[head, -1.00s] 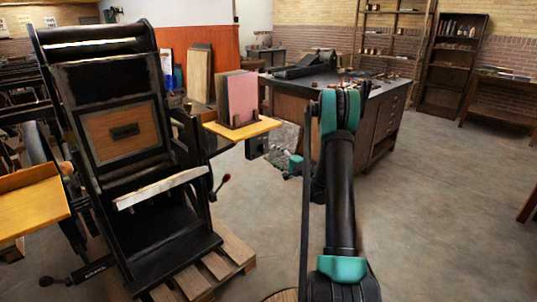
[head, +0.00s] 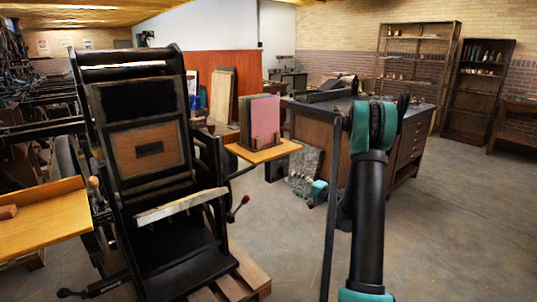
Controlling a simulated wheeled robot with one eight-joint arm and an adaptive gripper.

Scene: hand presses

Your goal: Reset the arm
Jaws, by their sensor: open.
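My arm (head: 369,215) rises from the bottom edge, right of the middle, to a teal elbow joint (head: 373,125). Beyond the elbow, the arm is largely hidden behind its own upper link. A small teal and dark part, which looks like my gripper end (head: 311,197), shows low to the left of the arm, in front of the dark cabinet. Its jaws are open, though the fingers are too small to make out well. I see nothing held there.
A black hand press (head: 150,150) stands on a wooden pallet (head: 250,275) at left, with a wooden feed board (head: 45,222) beside it. A small shelf (head: 283,150) holds upright cards (head: 262,120). A dark cabinet (head: 410,135) stands behind my arm. The right floor is clear.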

